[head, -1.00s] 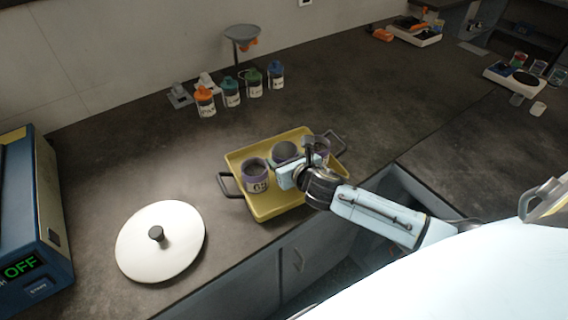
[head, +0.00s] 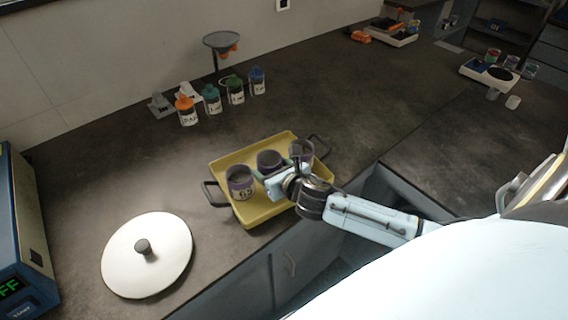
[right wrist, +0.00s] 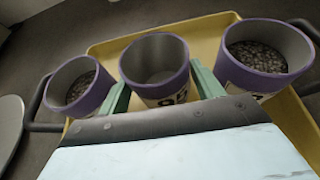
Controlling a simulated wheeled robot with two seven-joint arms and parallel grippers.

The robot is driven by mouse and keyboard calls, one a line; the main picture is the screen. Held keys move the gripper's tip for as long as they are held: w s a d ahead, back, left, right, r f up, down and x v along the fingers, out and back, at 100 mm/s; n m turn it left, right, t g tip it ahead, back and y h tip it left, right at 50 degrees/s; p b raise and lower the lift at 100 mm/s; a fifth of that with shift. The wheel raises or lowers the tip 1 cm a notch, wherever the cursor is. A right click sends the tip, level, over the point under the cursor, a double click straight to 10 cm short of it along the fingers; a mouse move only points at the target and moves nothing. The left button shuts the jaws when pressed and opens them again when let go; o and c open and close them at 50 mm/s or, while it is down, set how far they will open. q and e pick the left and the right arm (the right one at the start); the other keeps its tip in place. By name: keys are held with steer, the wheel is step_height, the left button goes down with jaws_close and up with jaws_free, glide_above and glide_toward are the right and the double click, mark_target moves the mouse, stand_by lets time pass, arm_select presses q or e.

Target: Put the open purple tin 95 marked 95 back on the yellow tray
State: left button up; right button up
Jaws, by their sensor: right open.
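The open purple tin 95 (right wrist: 157,68) stands upright on the yellow tray (right wrist: 112,46), in the middle of three purple tins. It looks empty inside, and its label partly shows in the right wrist view. In the head view the tin (head: 269,161) is partly behind my right gripper (head: 268,180). In the right wrist view the green fingers of my right gripper (right wrist: 163,92) are open, one on each side of the tin. I cannot tell whether they touch it. The tray (head: 228,160) also shows in the head view. My left gripper is not in view.
Purple tins with grey grains stand left (right wrist: 80,86) and right (right wrist: 264,58) of tin 95, close to the fingers. A white lid (head: 120,262) lies on the counter, left of the tray. Several capped bottles (head: 211,101) stand behind.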

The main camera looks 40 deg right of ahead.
steer(key=p+v, duration=0.1)
steer(key=v, duration=0.8)
steer(key=shift+s+r, duration=0.1)
steer(key=shift+s, duration=0.1)
steer(key=shift+s+r, duration=0.15)
steer(key=shift+s, duration=0.15)
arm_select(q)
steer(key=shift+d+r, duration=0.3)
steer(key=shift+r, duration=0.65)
